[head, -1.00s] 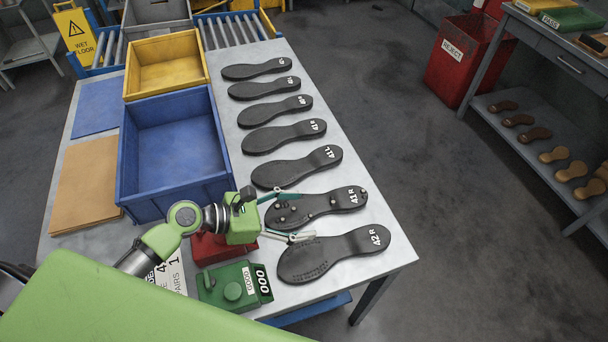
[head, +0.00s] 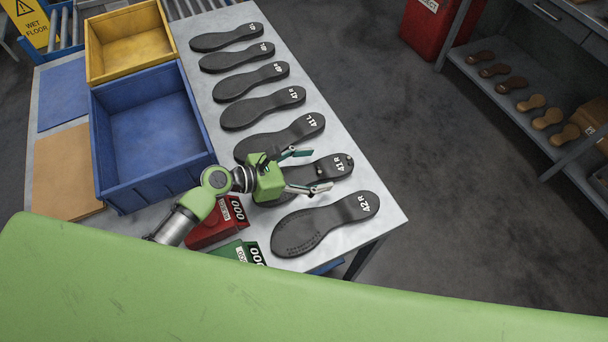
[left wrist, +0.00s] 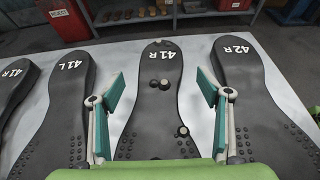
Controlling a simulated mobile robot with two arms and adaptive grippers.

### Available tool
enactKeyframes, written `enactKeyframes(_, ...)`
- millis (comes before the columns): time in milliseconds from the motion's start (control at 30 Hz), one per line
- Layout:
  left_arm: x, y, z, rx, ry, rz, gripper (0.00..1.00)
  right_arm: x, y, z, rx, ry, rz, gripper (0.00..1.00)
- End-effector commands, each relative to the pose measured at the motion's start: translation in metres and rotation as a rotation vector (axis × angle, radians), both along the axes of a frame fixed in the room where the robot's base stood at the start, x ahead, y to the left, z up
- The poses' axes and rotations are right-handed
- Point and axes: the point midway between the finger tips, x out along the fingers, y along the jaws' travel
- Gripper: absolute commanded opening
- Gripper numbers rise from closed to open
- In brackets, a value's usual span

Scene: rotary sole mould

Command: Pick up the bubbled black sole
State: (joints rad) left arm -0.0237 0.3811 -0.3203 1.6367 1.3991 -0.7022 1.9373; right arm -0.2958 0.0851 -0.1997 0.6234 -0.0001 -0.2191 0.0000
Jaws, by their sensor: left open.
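The bubbled black sole (head: 333,167), marked 41 R, lies flat on the table, with round bumps on its surface. In the left wrist view the bubbled sole (left wrist: 154,104) is in the middle, with bumps near its heel and mid-length. My left gripper (head: 308,171) is open over this sole, one finger on each side of it. In the left wrist view the open fingers (left wrist: 162,95) stand left and right of the sole with gaps. I cannot tell how high the fingertips are above the table. The gripper hides part of the sole in the head view. My right gripper is not in view.
The 41 L sole (head: 290,135) and the 42 R sole (head: 325,225) lie close on either side. Several more black soles line the table beyond. A blue bin (head: 203,163), a yellow bin (head: 130,78), a red counter (head: 205,235) and a green counter (head: 228,252) stand left.

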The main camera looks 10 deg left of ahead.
Motion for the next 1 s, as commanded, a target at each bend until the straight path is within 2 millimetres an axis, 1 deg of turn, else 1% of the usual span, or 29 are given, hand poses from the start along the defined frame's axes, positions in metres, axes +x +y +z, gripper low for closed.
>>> enactKeyframes(33,0.004,-0.008,-0.001,-0.003,0.001,-0.001,0.70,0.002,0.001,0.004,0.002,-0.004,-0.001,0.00)
enactKeyframes(100,0.009,-0.017,-0.005,-0.002,0.001,-0.001,0.70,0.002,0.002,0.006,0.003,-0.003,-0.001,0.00)
enactKeyframes(200,0.016,-0.026,-0.012,-0.001,0.000,0.000,0.70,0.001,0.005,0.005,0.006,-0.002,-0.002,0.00)
enactKeyframes(300,0.019,-0.031,-0.015,-0.001,0.001,0.000,0.70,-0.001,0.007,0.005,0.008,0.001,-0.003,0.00)
enactKeyframes(500,0.019,-0.031,-0.015,0.001,0.001,0.000,0.70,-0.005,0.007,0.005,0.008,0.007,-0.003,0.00)
enactKeyframes(533,0.019,-0.031,-0.015,0.001,0.001,0.000,0.67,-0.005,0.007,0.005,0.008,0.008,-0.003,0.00)
enactKeyframes(567,0.019,-0.031,-0.015,0.001,0.001,0.000,0.60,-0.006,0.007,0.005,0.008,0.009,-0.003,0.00)
enactKeyframes(600,0.019,-0.031,-0.015,0.001,0.001,0.000,0.49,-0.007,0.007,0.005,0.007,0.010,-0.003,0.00)
enactKeyframes(667,0.019,-0.031,-0.015,0.001,0.001,0.000,0.34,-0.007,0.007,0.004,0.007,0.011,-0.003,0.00)
enactKeyframes(700,0.019,-0.031,-0.015,0.001,0.001,0.000,0.23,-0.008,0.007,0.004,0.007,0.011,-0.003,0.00)
enactKeyframes(1000,0.019,-0.031,-0.014,-0.001,-0.001,0.001,0.23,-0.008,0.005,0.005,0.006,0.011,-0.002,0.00)
